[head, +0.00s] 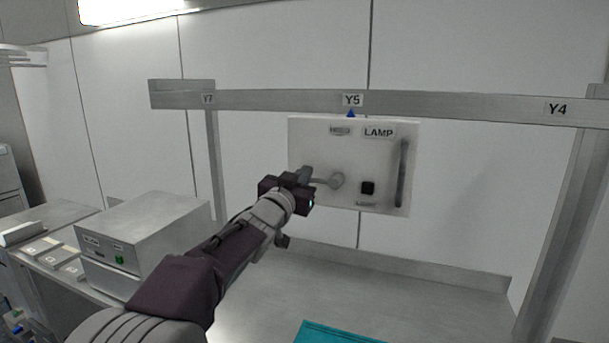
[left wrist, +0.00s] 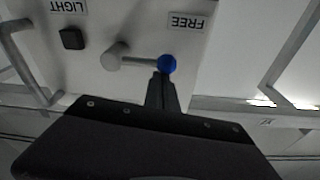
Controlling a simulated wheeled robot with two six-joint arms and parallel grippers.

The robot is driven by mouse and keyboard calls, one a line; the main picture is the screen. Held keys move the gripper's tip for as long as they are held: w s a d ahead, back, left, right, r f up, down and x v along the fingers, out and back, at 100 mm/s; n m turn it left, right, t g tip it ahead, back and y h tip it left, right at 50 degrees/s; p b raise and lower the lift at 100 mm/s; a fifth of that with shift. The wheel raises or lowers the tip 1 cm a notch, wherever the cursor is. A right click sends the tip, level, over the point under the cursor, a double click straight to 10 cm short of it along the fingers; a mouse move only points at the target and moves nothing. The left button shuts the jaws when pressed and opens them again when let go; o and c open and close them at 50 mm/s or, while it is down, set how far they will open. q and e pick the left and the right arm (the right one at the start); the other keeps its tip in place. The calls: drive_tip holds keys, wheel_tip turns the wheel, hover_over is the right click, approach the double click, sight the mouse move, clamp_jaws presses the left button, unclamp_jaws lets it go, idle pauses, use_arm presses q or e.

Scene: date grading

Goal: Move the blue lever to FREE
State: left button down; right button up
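A pale panel (head: 300,150) marked LAMP hangs on the rail. Its grey lever arm (head: 322,181) points left from its pivot, roughly level. The left wrist view shows the panel upside down, with the lever's round blue knob (left wrist: 167,63) and the FREE label (left wrist: 188,22) beyond it. My left gripper (head: 306,178) is at the lever's free end and hides the knob in the head view. In the left wrist view my dark fingers (left wrist: 165,80) look closed together, their tips right at the knob. Contact cannot be told for certain. My right gripper is not in view.
The panel also has a black button (head: 367,187) above the LIGHT label and a vertical bar handle (head: 402,172) on the right. A metal rail (head: 450,102) runs above. A grey box (head: 150,235) stands at left; a teal mat (head: 345,333) lies in front.

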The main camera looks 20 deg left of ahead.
use_arm(q)
drive_tip(key=r+p, duration=0.2)
drive_tip(key=r, duration=0.1)
drive_tip(key=w+r+p, duration=0.1)
drive_tip(key=p, duration=0.1)
drive_tip(key=shift+d+r, duration=0.3)
drive_tip(key=shift+d, duration=0.1)
drive_tip(key=s+f+b, duration=0.2)
drive_tip(key=s+b, duration=0.2)
drive_tip(key=s, duration=0.6)
drive_tip(key=shift+a, duration=0.3)
drive_tip(key=shift+f, duration=0.1)
